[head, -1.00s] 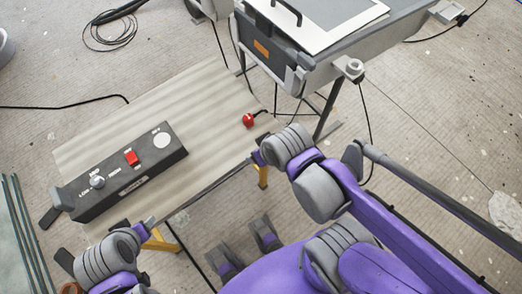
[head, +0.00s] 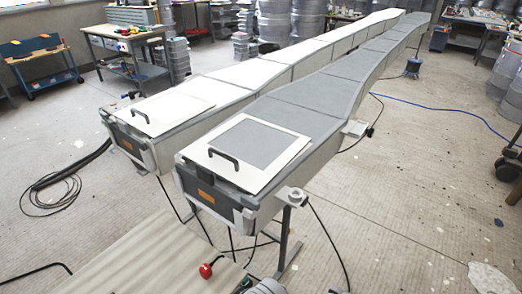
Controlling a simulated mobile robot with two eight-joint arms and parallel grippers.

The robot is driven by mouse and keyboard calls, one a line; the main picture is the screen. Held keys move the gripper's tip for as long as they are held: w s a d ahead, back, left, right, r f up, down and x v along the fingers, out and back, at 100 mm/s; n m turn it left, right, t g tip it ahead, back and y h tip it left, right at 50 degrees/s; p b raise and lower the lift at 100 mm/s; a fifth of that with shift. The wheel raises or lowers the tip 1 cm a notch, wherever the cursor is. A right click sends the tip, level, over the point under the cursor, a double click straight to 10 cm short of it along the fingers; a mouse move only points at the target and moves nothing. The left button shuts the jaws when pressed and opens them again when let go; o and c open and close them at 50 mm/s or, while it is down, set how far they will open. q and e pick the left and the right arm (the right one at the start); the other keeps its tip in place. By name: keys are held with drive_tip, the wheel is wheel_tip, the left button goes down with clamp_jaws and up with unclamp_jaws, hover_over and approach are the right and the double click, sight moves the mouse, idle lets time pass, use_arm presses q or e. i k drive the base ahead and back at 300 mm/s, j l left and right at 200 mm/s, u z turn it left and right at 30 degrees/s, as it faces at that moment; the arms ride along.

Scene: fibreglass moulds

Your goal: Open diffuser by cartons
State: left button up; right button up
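I cannot tell which thing is the diffuser, and I see no clear cartons. Two long bench-like moulds run to the back, a grey-topped one (head: 322,92) and a white-topped one (head: 238,76). Each has a flat framed panel near its front end, a grey-centred panel (head: 255,142) and a white panel (head: 160,104), both lying flat with a dark handle. A grey ribbed piece of my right arm (head: 267,287) shows at the bottom edge, with a dark tip beside it; the finger opening is not visible. My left gripper is out of view.
A beige board (head: 130,262) lies low in front, with a red knob (head: 206,271) at its edge. A black cable coil (head: 55,190) lies at left. Workbenches (head: 125,42) and drums (head: 295,20) stand behind. Open floor (head: 410,190) lies at right, crossed by cables.

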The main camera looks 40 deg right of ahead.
sight(247, 152)
drive_tip(key=z, duration=1.4)
drive_tip(key=i, duration=0.15)
drive_tip(key=i+u, duration=0.15)
drive_tip(key=u, duration=0.3)
drive_tip(key=i+u, duration=0.15)
drive_tip(key=u, duration=0.3)
